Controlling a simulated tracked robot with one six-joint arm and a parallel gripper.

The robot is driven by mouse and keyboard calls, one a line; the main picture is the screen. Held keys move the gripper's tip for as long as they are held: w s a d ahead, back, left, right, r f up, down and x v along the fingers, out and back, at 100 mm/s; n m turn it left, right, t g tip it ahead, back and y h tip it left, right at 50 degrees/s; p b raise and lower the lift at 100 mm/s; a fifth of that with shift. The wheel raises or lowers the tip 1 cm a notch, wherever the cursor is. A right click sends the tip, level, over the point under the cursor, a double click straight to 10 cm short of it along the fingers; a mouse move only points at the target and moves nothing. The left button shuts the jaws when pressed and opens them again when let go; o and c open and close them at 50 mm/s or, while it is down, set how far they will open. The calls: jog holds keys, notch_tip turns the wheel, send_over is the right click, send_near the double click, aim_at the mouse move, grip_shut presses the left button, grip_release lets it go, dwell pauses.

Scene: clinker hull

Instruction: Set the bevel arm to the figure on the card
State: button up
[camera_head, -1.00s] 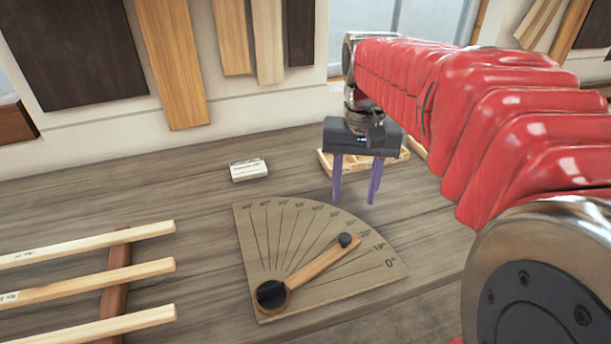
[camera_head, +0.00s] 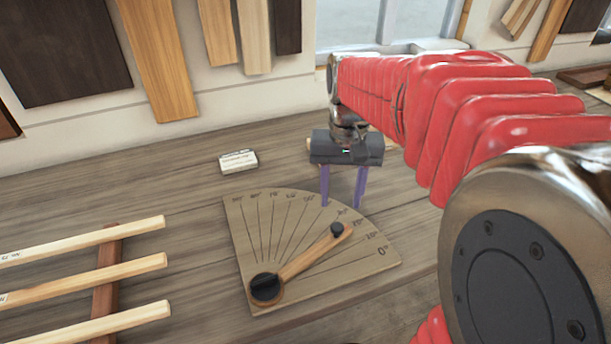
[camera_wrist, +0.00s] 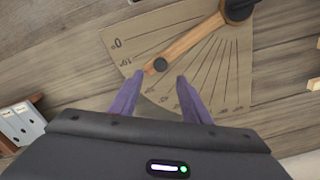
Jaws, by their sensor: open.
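The bevel board (camera_head: 250,240) is a flat fan-shaped wooden protractor on the bench, its scale rising from 0° at the right. Its wooden bevel arm (camera_head: 305,256) turns on a dark pivot (camera_head: 265,288) and points low on the scale, just past the lowest marks; the exact figure is unclear. A dark knob (camera_head: 337,229) stands near the arm's tip. My gripper (camera_head: 342,206) is open, fingers down, behind the knob. In the wrist view the knob (camera_wrist: 160,65) lies just ahead of the gap between the purple fingertips (camera_wrist: 160,80), apparently untouched. The small white card (camera_head: 239,161) is too small to read.
A rack with pale wooden strips (camera_head: 85,280) stands left of the board. A wooden tray, mostly hidden behind my gripper in the head view, shows with pale items in the wrist view (camera_wrist: 20,125). Planks (camera_head: 157,60) line the wall. The bench around the card is clear.

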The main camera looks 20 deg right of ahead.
aim_at(338, 226)
notch_tip(338, 226, down, 9)
jog(key=shift+r, duration=0.15)
jog(key=shift+c, duration=0.4)
grip_shut()
dwell(0.3)
